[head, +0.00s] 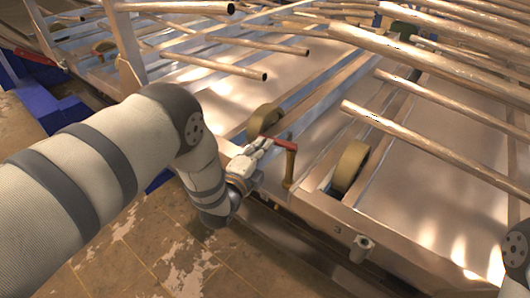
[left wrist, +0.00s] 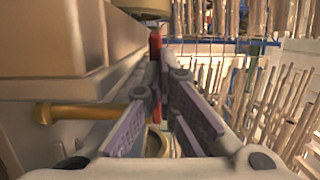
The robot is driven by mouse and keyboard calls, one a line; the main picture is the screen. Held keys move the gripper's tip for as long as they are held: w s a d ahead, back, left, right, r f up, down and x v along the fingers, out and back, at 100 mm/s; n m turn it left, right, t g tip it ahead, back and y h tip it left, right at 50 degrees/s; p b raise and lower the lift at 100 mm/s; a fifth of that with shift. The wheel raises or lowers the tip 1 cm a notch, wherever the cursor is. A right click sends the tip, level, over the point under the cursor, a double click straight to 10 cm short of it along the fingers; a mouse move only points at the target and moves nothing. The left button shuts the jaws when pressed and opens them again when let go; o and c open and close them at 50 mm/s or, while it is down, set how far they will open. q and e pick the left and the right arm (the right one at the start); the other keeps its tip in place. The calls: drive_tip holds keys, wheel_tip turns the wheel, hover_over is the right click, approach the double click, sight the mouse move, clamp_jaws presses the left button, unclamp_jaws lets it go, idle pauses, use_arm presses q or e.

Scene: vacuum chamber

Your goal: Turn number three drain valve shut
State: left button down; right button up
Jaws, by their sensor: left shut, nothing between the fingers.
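A drain valve with a red lever (head: 279,143) and an upright brass stem (head: 290,168) stands at the front edge of the metal frame in the head view. My left gripper (head: 262,146) is shut and empty at the left end of the red lever. In the left wrist view the purple-padded fingers (left wrist: 163,72) come together at their tips. Part of the red lever (left wrist: 155,44) shows just beyond them; I cannot tell whether they touch. A brass-coloured bar (left wrist: 85,110) shows left of the fingers. My right gripper is out of view.
A "3" is marked on the frame's front edge (head: 338,230), near a small metal fitting (head: 362,247). Tan wheels (head: 349,166) sit in the frame. Long metal tubes (head: 430,105) overhang it from the right. The tiled floor (head: 150,250) in front is free.

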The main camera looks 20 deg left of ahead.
use_arm(q)
drive_tip(key=shift+w+a, duration=0.2)
drive_tip(key=shift+w, duration=0.55)
idle(0.3)
